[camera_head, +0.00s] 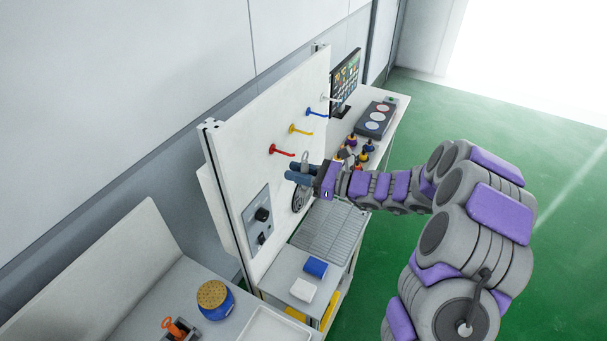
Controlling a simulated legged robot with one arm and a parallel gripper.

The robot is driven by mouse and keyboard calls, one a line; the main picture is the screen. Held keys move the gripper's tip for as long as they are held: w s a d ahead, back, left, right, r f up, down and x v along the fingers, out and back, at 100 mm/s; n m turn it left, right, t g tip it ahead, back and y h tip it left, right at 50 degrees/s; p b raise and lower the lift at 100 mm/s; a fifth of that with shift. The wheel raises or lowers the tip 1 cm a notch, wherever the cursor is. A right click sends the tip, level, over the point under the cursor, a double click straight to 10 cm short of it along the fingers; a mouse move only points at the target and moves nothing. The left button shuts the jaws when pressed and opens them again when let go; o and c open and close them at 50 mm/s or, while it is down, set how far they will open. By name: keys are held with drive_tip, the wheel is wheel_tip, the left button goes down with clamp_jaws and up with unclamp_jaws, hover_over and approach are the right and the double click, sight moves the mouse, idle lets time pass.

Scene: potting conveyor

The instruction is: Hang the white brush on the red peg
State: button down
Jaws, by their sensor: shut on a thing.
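The red peg (281,151) sticks out from the upright white board, lowest in a slanting row of coloured pegs. It looks empty. My gripper (299,173) is just right of and below the red peg, close to the board. Its blue fingers are shut on a pale grey-white thing with a loop at its top (305,157), which I take to be the white brush. The fingers hide its middle. A round grey shape shows below the fingers; I cannot tell whether it belongs to the brush or the board.
Yellow (301,130), blue (317,113) and white (328,98) pegs stand further along the board. Blue (315,267) and white (303,291) blocks lie below on the shelf. A control panel (257,220) is on the board. Green floor is clear at right.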

sight(272, 166)
drive_tip(key=shift+w+b+x, duration=0.25)
drive_tip(key=shift+b+x, duration=0.05)
drive_tip(key=shift+x, duration=1.95)
drive_tip(key=shift+d+f, duration=0.15)
drive_tip(key=shift+f, duration=0.05)
